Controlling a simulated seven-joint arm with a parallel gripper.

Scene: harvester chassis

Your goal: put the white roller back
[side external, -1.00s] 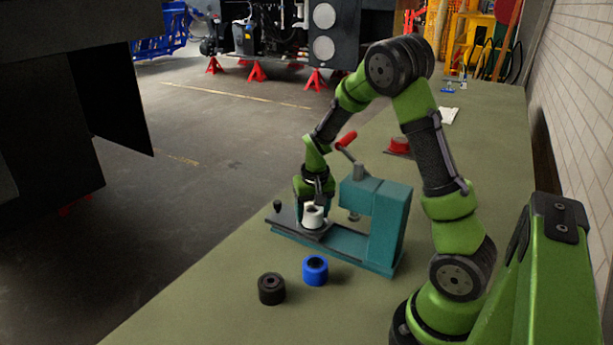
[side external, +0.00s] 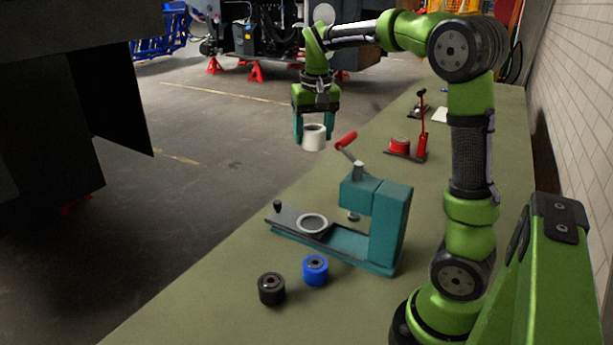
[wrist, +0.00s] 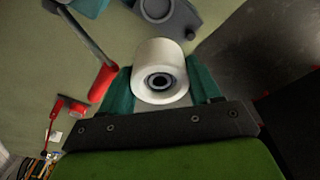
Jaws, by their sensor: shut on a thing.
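The white roller (side external: 314,138) is held between the teal fingers of my gripper (side external: 314,128), upright in the air above and beyond the press. In the wrist view the white roller (wrist: 161,68) sits between both fingers, its dark centre bore facing the camera. The teal press (side external: 376,205) stands on the bench with its red-handled lever (side external: 346,140) raised. The press's grey sliding plate (side external: 290,219) carries an empty pale ring seat (side external: 313,223).
A black roller (side external: 271,289) and a blue roller (side external: 315,270) stand on the bench in front of the press. The bench (side external: 200,290) is clear at front left.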

